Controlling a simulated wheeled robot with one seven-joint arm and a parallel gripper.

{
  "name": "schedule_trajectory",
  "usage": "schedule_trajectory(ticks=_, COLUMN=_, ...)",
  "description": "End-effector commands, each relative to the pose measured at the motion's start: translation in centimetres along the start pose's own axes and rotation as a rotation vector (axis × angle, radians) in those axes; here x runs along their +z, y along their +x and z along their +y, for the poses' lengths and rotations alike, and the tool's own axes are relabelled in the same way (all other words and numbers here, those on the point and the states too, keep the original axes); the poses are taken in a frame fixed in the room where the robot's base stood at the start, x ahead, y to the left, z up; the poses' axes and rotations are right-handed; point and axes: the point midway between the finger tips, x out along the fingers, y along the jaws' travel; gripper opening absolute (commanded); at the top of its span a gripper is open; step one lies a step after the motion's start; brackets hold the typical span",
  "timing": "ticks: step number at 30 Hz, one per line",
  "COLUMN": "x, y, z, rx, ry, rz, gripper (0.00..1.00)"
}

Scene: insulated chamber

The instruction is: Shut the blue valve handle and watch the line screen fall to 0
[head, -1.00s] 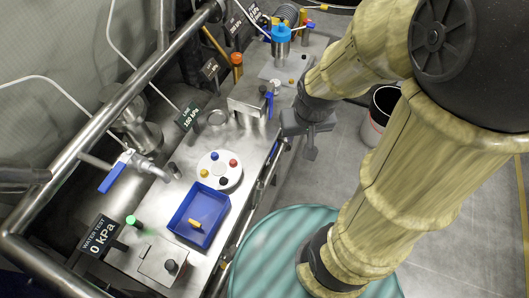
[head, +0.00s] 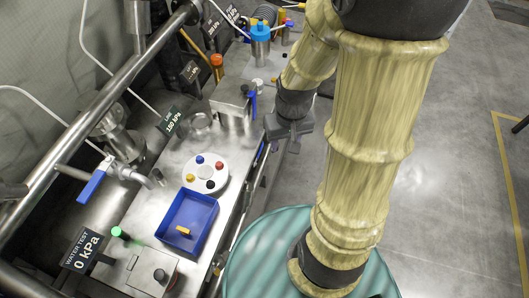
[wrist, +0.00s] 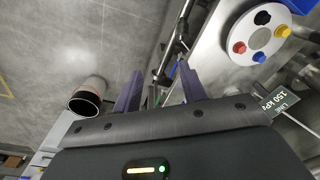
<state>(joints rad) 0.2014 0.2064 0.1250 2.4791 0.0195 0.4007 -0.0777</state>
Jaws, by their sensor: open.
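A blue lever handle (head: 252,104) stands upright at the side of a metal block (head: 231,108) on the bench. A longer blue handle (head: 93,186) is on a valve at the left pipe. The line screen (head: 170,121) behind the bench appears to read 150 kPa; it also shows in the wrist view (wrist: 283,104). My gripper (head: 294,139) is beside the bench's right edge, right of the lever and apart from it. In the wrist view my gripper (wrist: 160,88) has its two fingers spread with nothing between them. Neither blue handle is clear in that view.
A water test screen (head: 83,250) reads 0 kPa. A blue tray (head: 211,222) and a white disc with coloured knobs (head: 222,167) sit on the bench. A teal round top (head: 240,270) stands at the front.

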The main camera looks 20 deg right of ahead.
Motion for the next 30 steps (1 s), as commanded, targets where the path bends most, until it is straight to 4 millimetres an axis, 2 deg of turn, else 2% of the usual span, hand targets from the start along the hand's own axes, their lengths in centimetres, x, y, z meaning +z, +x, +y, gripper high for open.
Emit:
schedule_trajectory(ticks=1, x=0.0, y=2.5, z=0.7, rx=-0.018, ry=0.016, rz=-0.043, gripper=0.42)
schedule_trajectory(ticks=8, x=0.1, y=9.6, z=2.3, rx=-0.140, ry=0.052, rz=-0.189, gripper=0.42)
schedule_trajectory(ticks=15, x=0.5, y=16.4, z=3.2, rx=-0.334, ry=0.104, rz=-0.286, gripper=0.42)
schedule_trajectory(ticks=24, x=0.1, y=23.3, z=3.7, rx=-0.643, ry=0.187, rz=-0.300, gripper=0.42)
schedule_trajectory(ticks=30, x=-1.1, y=26.6, z=4.3, rx=-0.868, ry=0.253, rz=-0.230, gripper=0.42)
